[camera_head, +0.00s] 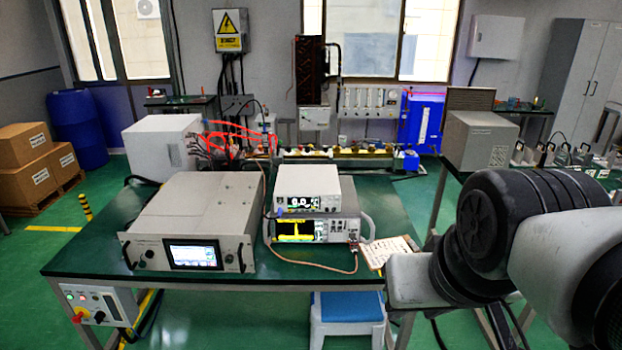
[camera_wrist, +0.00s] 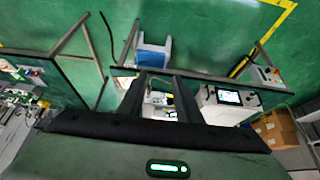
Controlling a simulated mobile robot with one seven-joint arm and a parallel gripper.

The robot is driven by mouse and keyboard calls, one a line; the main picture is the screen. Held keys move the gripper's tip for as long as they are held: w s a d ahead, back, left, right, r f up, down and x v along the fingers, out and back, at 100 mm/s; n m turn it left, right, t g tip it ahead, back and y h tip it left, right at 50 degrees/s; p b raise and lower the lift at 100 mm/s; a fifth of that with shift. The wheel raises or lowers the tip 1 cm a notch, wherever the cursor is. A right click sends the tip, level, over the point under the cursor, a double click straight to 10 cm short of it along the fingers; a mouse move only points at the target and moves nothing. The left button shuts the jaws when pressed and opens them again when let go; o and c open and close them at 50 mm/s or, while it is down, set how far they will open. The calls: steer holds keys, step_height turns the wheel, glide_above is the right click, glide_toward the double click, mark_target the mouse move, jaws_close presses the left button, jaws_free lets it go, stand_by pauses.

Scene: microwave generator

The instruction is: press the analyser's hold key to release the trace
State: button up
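The analyser (camera_head: 349,228) is the lower of two stacked instruments at mid-table in the head view. Its screen (camera_head: 296,230) shows a yellow trace on black. Small keys sit at the right of its front; I cannot make out which is the hold key. In the wrist view, which looks upside down, the white instrument stack (camera_wrist: 158,98) shows partly between my fingers. My gripper (camera_wrist: 160,76) appears as two dark fingers with a gap between them, open and empty, and seemingly apart from the analyser. It is not visible in the head view, where my arm fills the right.
A smaller meter (camera_head: 308,182) sits on the analyser. A large grey generator (camera_head: 190,207) with a lit screen stands left. A blue-topped stool (camera_head: 346,308) stands before the table (camera_head: 90,262).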

stand_by(0.7)
jaws_close()
stand_by(1.5)
